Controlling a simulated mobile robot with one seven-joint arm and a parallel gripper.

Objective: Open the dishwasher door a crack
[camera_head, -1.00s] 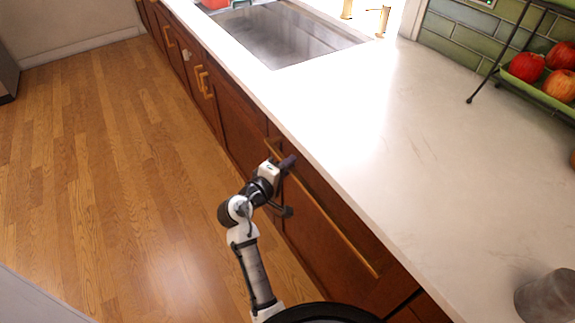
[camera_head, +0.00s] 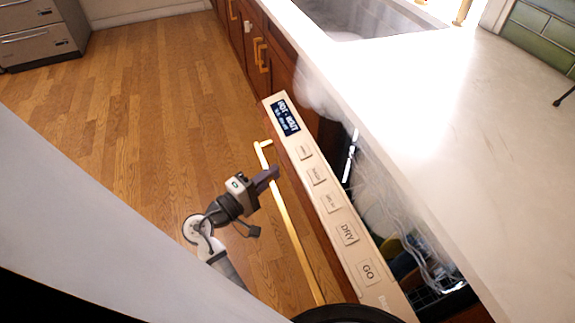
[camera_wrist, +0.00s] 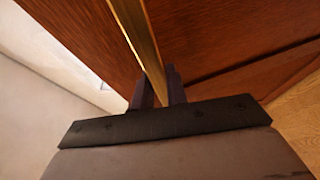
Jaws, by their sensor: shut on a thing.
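The dishwasher door (camera_head: 345,228) is ajar, tilted out from under the counter. Its top edge shows a display and several buttons. A long gold handle bar (camera_head: 292,233) runs along the door's front. My gripper (camera_head: 272,174) is at the handle near its far end. In the wrist view my gripper's dark fingers (camera_wrist: 158,90) are on either side of the gold handle (camera_wrist: 140,38), shut on it, in front of the brown wood door panel (camera_wrist: 220,35). Inside the gap, a rack with dishes (camera_head: 420,262) partly shows, and pale steam rises near the counter edge.
The white countertop (camera_head: 450,130) runs along the right above the dishwasher, with a sink (camera_head: 375,18) at the back. Brown cabinets with gold handles (camera_head: 262,55) continue beyond the door. The wood floor (camera_head: 150,110) to the left is clear. Grey drawers (camera_head: 40,35) stand at the far left.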

